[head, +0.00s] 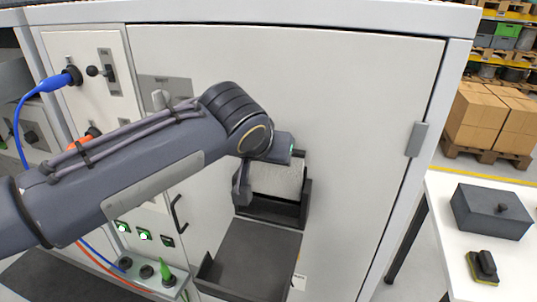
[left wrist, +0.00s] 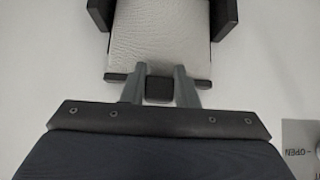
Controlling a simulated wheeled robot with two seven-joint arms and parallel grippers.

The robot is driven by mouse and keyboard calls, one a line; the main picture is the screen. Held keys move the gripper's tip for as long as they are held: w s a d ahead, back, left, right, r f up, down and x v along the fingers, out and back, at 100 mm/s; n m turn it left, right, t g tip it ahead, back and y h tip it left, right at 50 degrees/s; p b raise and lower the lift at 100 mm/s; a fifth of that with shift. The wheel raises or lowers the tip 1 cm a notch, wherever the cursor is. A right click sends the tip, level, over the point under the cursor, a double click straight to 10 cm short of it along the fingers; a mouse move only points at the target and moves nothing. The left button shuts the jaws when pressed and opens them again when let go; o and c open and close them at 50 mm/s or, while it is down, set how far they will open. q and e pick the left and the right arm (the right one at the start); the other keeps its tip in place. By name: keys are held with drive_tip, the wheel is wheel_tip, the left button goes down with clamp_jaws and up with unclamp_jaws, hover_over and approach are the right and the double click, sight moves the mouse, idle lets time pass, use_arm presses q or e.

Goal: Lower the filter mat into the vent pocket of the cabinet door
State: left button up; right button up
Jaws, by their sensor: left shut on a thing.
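The filter mat (left wrist: 160,38) is a pale, finely textured panel with a dark edge strip and a small dark tab. My left gripper (left wrist: 160,86) is shut on that tab. In the head view the mat (head: 280,180) hangs upright below my wrist, which hides its top and the fingers. The vent pocket (head: 270,210) is a black frame on the pale cabinet door (head: 340,110). Its side walls flank the mat in both views, and its front wall covers the mat's lower end. How deep the mat sits, I cannot tell. My right gripper is out of view.
A dark open tray (head: 255,265) juts out below the pocket. Blue (head: 45,84) and orange cables run at the left. A white table (head: 470,215) with a dark box (head: 490,212) stands at the right.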

use_arm(q)
drive_tip(key=shift+f, duration=0.15)
drive_tip(key=shift+f+b, duration=1.9)
drive_tip(key=shift+f, duration=0.05)
drive_tip(key=o, duration=1.1)
drive_tip(key=shift+c, duration=0.2)
drive_tip(key=shift+o, duration=0.3)
drive_tip(key=o, duration=0.5)
drive_tip(key=shift+r, duration=0.1)
